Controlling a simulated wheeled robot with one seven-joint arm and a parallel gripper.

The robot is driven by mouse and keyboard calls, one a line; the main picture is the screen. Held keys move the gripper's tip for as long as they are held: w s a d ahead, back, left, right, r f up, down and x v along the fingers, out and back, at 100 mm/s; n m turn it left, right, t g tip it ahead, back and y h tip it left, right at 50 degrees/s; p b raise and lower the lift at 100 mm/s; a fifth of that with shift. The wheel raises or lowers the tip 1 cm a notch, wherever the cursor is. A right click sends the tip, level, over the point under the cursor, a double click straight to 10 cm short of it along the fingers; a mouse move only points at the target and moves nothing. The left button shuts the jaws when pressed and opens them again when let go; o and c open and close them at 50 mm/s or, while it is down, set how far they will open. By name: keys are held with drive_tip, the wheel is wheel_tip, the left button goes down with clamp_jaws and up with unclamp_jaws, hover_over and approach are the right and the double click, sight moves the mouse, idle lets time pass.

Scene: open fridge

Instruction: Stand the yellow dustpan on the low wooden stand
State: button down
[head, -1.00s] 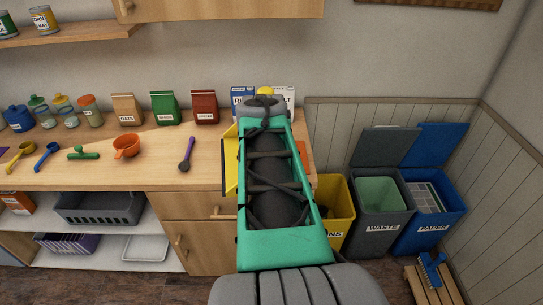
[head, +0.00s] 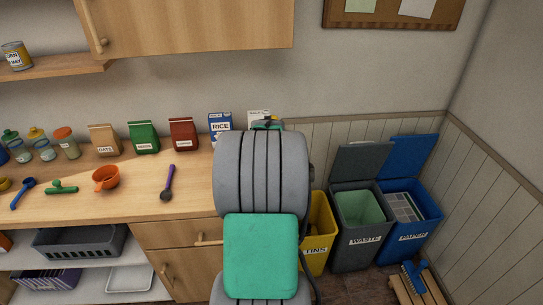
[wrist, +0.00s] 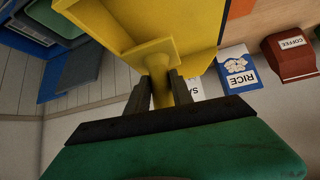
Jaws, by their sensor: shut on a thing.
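The yellow dustpan (wrist: 125,28) fills the top of the wrist view, its handle pointing toward my gripper (wrist: 163,90). My gripper's dark fingers are closed on either side of the yellow handle. In the head view my own arm hides the gripper and nearly all of the dustpan. The low wooden stand (head: 434,286) is a slatted piece on the floor at the lower right of the head view, cut off by the bottom edge. A blue brush (head: 413,274) stands on its left part. The dustpan is apart from the stand.
The yellow (head: 318,240), grey (head: 355,250) and blue (head: 405,243) bins stand between the counter (head: 140,205) and the stand, two with raised lids. A rice box (head: 220,125), food bags and a purple spoon (head: 168,184) are on the counter. Floor shows left of the stand.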

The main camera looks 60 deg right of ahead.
drive_tip(key=shift+f, duration=1.5)
drive_tip(key=c, duration=1.6)
unclamp_jaws()
drive_tip(key=shift+f, duration=0.15)
drive_tip(key=o, duration=0.5)
